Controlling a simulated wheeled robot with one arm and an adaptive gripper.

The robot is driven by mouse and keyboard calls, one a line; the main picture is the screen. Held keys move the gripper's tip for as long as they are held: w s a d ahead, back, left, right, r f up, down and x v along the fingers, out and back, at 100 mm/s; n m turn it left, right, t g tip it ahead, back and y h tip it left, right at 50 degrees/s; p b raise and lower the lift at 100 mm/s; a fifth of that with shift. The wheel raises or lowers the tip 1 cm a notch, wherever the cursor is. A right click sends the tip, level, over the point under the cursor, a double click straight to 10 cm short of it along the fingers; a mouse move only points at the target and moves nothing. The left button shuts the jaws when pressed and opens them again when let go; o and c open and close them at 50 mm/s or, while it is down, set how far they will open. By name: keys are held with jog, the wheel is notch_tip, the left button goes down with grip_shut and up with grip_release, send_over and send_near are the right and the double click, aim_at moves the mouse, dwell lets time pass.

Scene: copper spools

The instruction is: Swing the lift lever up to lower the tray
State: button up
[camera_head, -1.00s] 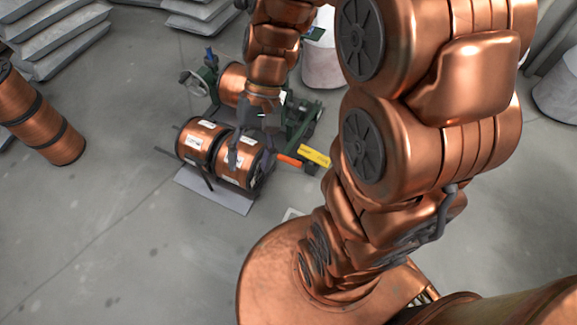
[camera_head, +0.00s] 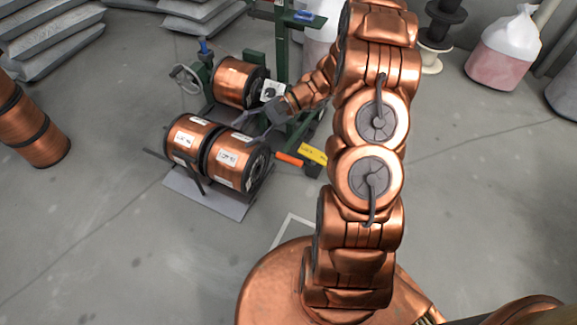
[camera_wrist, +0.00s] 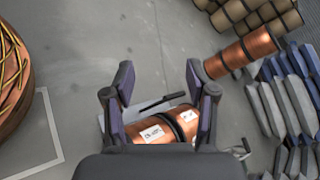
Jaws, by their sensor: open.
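An orange handle (camera_head: 290,159), which looks like the lift lever, points left and slightly up beside a yellow-labelled dark block (camera_head: 313,155). It lies just right of two copper spools (camera_head: 183,140) at the green machine. The spools rest side by side over a flat grey plate (camera_head: 215,199), which seems to be the tray. My gripper (camera_head: 256,126) is open and empty, above and behind the right spool, up-left of the orange handle. In the wrist view my open fingers (camera_wrist: 158,82) frame the spools (camera_wrist: 150,132); I cannot make out the orange handle there.
Another copper spool (camera_head: 237,82) sits in the green frame (camera_head: 280,50) behind, with a handwheel (camera_head: 188,78) at its left. Grey slabs (camera_head: 50,40) lie behind. The floor in front is clear.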

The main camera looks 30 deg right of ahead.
jog(key=w+d+f+m+t+b, duration=0.2)
jog(key=d+f+m+t+b, duration=0.15)
jog(key=d+f, duration=0.45)
jog(key=w+d+f+m+t+b, duration=0.3)
jog(key=d+f+t+b, duration=0.15)
jog(key=f, duration=0.75)
jog(key=m+t+h+b, duration=0.5)
jog(key=m+b, duration=0.1)
jog(key=b, duration=0.1)
send_near(288, 159)
jog(key=w+f, duration=0.1)
jog(key=w, duration=0.1)
jog(key=shift+w+a+f, duration=0.25)
jog(key=shift+w+f, duration=0.05)
jog(key=shift+f, duration=0.05)
jog(key=b+x, duration=0.2)
jog(key=x, duration=0.4)
jog(key=shift+w+a+b, duration=0.1)
jog(key=shift+b, duration=0.25)
jog(key=shift+w+a, duration=0.3)
jog(key=shift+w, duration=0.3)
grip_shut()
jog(key=shift+a+r, duration=0.1)
